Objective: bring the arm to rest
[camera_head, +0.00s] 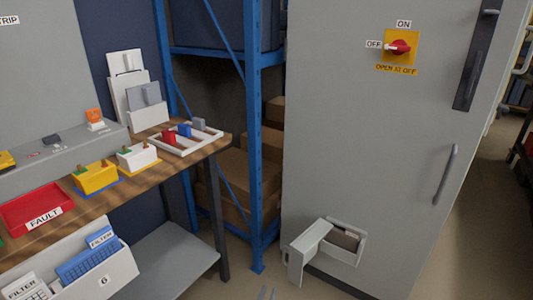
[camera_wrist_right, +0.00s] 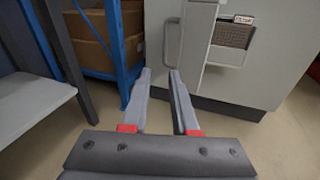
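My left gripper is not in view.
The cabinet's low filter slot (camera_head: 346,241) has its cover (camera_head: 308,250) swung open, and a labelled filter (camera_wrist_right: 232,36) sits inside. The red switch (camera_head: 398,47) points to OFF. A wooden workbench (camera_head: 160,175) with boxes is left; a blue rack (camera_head: 254,140) stands behind.

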